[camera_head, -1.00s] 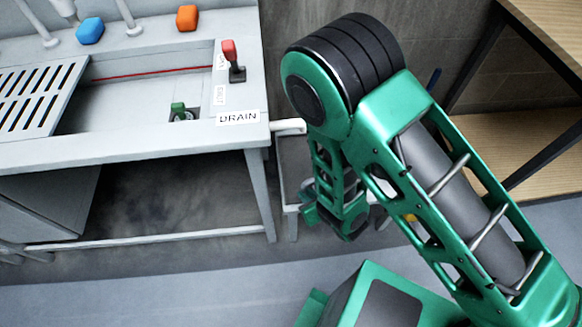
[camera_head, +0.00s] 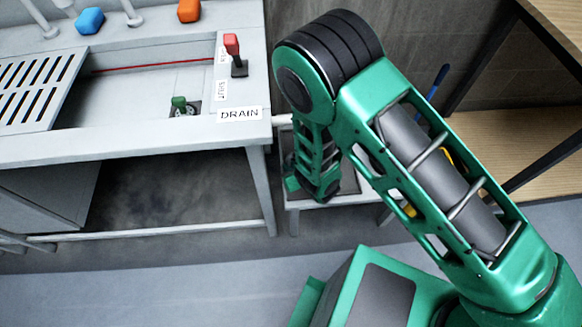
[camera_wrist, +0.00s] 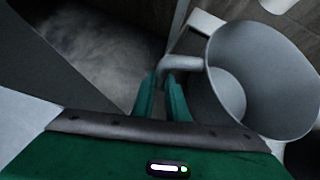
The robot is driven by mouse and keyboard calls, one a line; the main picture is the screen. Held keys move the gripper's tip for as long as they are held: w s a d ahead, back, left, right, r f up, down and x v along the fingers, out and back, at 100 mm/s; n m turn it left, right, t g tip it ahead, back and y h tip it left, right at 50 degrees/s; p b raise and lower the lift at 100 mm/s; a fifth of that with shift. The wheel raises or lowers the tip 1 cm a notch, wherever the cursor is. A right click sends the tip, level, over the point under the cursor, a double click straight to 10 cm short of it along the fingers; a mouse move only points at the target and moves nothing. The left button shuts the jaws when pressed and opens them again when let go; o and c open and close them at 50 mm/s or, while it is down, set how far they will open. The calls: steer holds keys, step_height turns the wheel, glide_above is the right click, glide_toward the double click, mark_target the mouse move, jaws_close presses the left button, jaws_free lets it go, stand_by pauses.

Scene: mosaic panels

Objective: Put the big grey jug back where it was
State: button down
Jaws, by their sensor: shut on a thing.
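The big grey jug (camera_wrist: 284,107) fills the right of the wrist view, its round open mouth facing the camera and its inside looking empty. My gripper (camera_wrist: 162,92) is shut on the jug's pale handle (camera_wrist: 186,63), with a green finger on each side. In the head view my gripper end hangs at the middle, over the low stand beside the sink bench. The jug cannot be made out there. The wrist view does not clearly show whether the jug's base touches anything.
The bench has a DRAIN label, a red lever (camera_head: 233,50) and a green plug-like piece (camera_head: 180,103). Wooden shelves (camera_head: 520,150) stand at the right. Floor in front is clear.

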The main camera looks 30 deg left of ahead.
steer(key=shift+f, duration=0.4)
steer(key=c, duration=1.7)
jaws_free()
steer(key=shift+c, duration=0.2)
steer(key=v, duration=1.2)
